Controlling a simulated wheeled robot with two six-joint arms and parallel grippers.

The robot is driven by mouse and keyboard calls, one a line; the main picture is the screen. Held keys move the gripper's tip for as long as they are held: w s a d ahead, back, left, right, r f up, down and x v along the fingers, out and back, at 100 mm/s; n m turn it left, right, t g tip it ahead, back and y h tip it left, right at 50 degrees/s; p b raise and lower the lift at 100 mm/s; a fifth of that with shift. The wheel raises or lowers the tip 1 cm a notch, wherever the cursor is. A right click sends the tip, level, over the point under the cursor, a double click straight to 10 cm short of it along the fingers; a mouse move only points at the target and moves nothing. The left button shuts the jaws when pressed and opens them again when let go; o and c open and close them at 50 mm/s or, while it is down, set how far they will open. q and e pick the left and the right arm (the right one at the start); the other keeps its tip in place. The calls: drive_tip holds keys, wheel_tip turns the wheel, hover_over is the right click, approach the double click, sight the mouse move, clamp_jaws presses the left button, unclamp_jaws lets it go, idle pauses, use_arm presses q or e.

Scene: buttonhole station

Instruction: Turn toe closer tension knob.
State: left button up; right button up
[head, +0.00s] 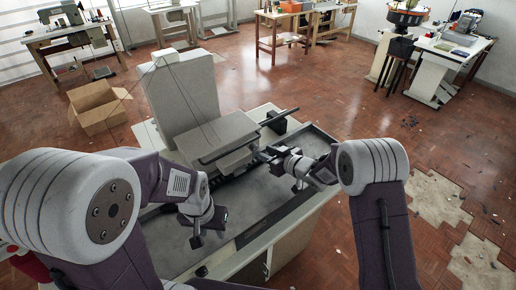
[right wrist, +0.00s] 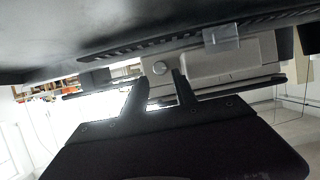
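The grey sewing machine (head: 222,138) stands on the worktable (head: 298,205). In the right wrist view a small round silver knob (right wrist: 160,68) shows on the machine's pale body (right wrist: 225,62); I cannot tell for certain that it is the toe closer tension knob. My right gripper (head: 266,158) is at the machine's right front. Its two dark fingers (right wrist: 160,88) are apart, with the knob in line with the gap and no visible grip on it. My left gripper (head: 208,229) hangs over the table's front left, its dark fingertips apart and empty. The knob is too small to make out in the head view.
A dark bar (head: 279,116) juts from the machine's far right side. A thin rod reaches past the machine near my right gripper. An open cardboard box (head: 97,108) lies on the floor at left. The tabletop between my grippers looks clear.

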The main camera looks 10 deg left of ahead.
sight(256, 148)
use_arm(q)
drive_tip(key=shift+w+a+r, duration=0.15)
drive_tip(key=shift+w+a, duration=0.1)
drive_tip(key=shift+w, duration=0.05)
use_arm(e)
drive_tip(key=x, duration=0.5)
use_arm(q)
drive_tip(key=shift+s+d, duration=0.1)
use_arm(e)
drive_tip(key=shift+w+a+f, duration=0.1)
use_arm(q)
drive_tip(key=shift+r, duration=0.1)
drive_tip(key=shift+s+d, duration=0.1)
use_arm(e)
drive_tip(key=shift+c, duration=0.3)
